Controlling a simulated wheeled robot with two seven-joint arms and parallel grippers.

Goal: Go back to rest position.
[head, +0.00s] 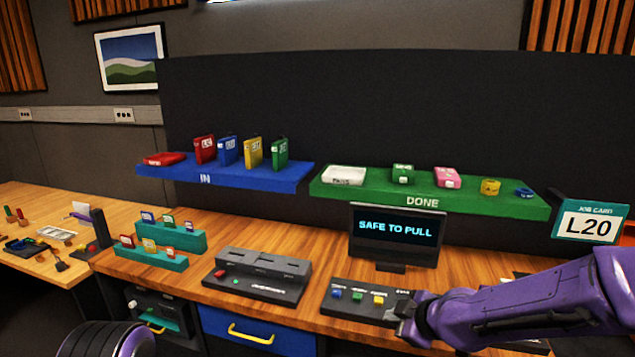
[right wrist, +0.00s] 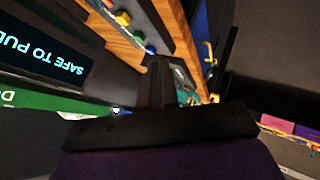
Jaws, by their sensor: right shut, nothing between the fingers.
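My right arm comes in from the right in the head view. Its gripper (head: 404,326) hangs at the front edge of the desk, by the right end of the black button panel (head: 345,309). The panel has blue, green and yellow buttons and partly hides behind the gripper. In the right wrist view the dark fingers (right wrist: 164,84) are together with nothing between them. Coloured buttons (right wrist: 123,18) show beyond them there. My left gripper is out of view; only a purple and black part of mine shows at the lower left of the head view.
A monitor (head: 398,232) reading "SAFE TO PULL" stands behind the panel. A black slotted unit (head: 258,278) and teal card racks (head: 150,252) are to the left. Blue "IN" (head: 240,176) and green "DONE" (head: 470,203) shelves hang above. A job card sign (head: 590,220) reads L20.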

